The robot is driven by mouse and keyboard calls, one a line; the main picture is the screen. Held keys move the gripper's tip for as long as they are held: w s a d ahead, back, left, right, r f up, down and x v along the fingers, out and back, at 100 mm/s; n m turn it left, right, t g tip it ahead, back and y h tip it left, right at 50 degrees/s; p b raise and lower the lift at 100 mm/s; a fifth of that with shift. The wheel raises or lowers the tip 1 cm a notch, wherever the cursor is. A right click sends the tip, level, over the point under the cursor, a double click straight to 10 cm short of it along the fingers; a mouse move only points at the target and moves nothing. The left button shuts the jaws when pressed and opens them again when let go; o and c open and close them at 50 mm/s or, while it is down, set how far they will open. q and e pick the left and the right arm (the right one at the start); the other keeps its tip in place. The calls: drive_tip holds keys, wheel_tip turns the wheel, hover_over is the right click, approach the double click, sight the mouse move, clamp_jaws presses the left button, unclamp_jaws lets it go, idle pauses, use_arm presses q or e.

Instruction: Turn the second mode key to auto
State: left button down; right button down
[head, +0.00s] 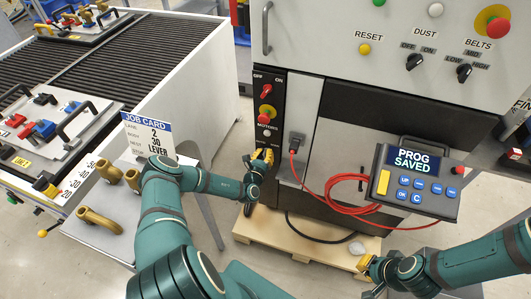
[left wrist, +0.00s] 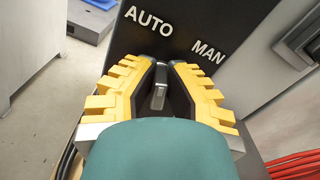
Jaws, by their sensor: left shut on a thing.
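My left gripper (head: 262,157) is at the lower part of the black switch strip (head: 270,95) on the machine's front. In the left wrist view its yellow-padded fingers (left wrist: 158,85) are shut on the mode key (left wrist: 158,97), a small grey grip between them. The labels AUTO (left wrist: 148,18) and MAN (left wrist: 208,52) stand on the black panel just beyond the fingertips, AUTO to the left. The fingers hide much of the key, and I cannot tell which label it points to. My right gripper (head: 366,265) is low at the right, away from the panel; its fingers are too small to judge.
A pendant (head: 418,180) reading PROG SAVED hangs at the right. A red cable (head: 345,190) loops from a socket (head: 296,141) beside the strip. A wooden pallet (head: 290,240) lies under the machine.

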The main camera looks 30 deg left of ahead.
use_arm(q)
drive_tip(key=shift+n, duration=1.2)
drive_tip(key=shift+a, duration=0.1)
drive_tip(key=c, duration=1)
unclamp_jaws()
